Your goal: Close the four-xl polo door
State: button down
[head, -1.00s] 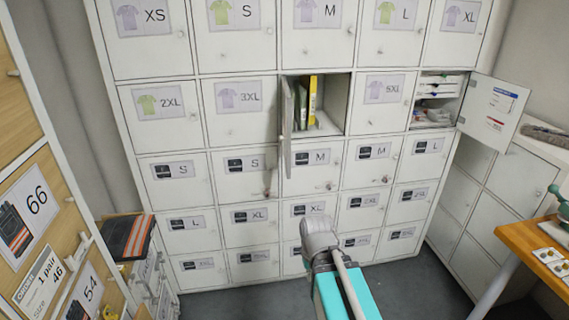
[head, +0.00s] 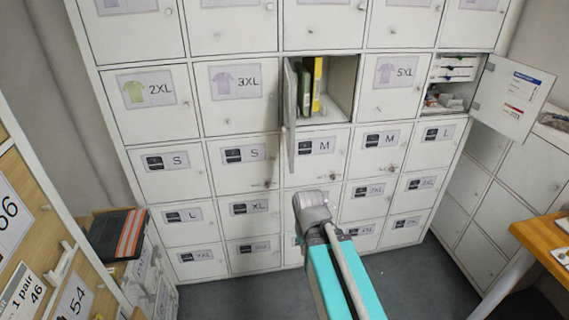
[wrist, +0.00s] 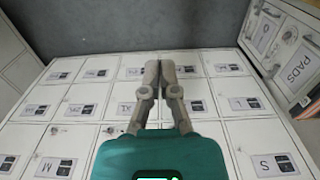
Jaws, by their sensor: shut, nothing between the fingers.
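The four-xl polo door (head: 291,115) is in the head view, between the 3XL door (head: 235,92) and the 5XL door (head: 388,85). It stands open, swung out from its left side and seen nearly edge-on, so its label is hidden. Its open compartment (head: 341,85) holds upright yellow and green items. My gripper (head: 308,204) is shut and empty, below the open door and apart from it in the picture, in front of the lower rows. In the wrist view my gripper's fingertips (wrist: 166,64) are together, over closed lockers; the open door is not seen there.
Another locker door (head: 514,98) stands open at the right, beside a compartment of white boxes. A wooden table (head: 543,238) is at the lower right. A wooden cabinet (head: 20,235) and a box stack with a dark, orange-striped item (head: 118,234) are at left. Grey floor lies between.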

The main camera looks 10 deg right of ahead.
dwell(0.3)
jog(key=w+a+n+t+h+b, duration=0.1)
jog(key=w+n+t+h+b, duration=0.25)
jog(key=w+h+b, duration=0.8)
jog(key=w+a+r+n+t+h, duration=0.1)
jog(key=w+a+r+n+t, duration=0.1)
jog(key=w+a+r+t, duration=0.2)
jog(key=w+a+r+n+t+h+p, duration=0.1)
jog(key=w+a+r+t, duration=0.3)
jog(key=w+a, duration=0.4)
jog(key=shift+w+r+n, duration=0.3)
jog(key=shift+w+n, duration=0.35)
jog(key=shift+w, duration=0.45)
jog(key=shift+w+d+h, duration=0.1)
jog(key=shift+h, duration=0.15)
